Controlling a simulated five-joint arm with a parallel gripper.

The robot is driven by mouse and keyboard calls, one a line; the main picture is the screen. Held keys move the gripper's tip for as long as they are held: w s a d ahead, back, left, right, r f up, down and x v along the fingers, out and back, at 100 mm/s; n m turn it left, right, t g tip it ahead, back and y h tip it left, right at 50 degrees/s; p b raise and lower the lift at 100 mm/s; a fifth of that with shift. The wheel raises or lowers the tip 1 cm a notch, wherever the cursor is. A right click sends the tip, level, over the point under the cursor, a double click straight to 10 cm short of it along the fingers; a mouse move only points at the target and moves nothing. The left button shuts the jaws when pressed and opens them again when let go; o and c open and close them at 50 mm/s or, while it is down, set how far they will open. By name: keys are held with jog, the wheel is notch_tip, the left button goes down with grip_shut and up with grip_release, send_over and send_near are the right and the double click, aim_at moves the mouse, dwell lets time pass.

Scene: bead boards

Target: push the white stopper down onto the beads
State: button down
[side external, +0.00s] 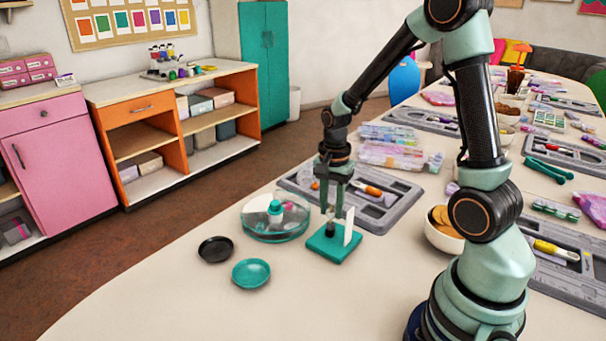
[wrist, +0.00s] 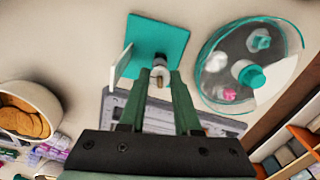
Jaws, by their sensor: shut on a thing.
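The teal bead board (side external: 334,243) lies on the table, with an upright white card (side external: 349,226) along one side. A dark bead or beads (side external: 330,228) show low on the board under my gripper. My gripper (side external: 332,208) points down over the board, its fingers close together. In the wrist view my gripper (wrist: 160,85) has its fingertips on either side of a small round white stopper (wrist: 160,72). A brownish peg end (wrist: 160,82) shows at the stopper's middle. The teal board (wrist: 160,38) is behind it. The fingers hide most of the peg and beads.
A clear round divided tray (side external: 262,232) with teal, white and pink pieces stands to the left. A black dish (side external: 215,249) and a teal dish (side external: 251,273) lie in front of it. A grey tool tray (side external: 392,213) lies behind; a bowl (side external: 440,238) stands right. The front table is clear.

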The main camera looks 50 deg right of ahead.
jog(key=shift+f, duration=0.9)
dwell(0.4)
jog(key=c, duration=0.5)
grip_release()
jog(key=shift+c, duration=0.2)
jog(key=shift+r, duration=0.15)
notch_tip(320, 180, up, 12)
jog(key=shift+f, duration=0.1)
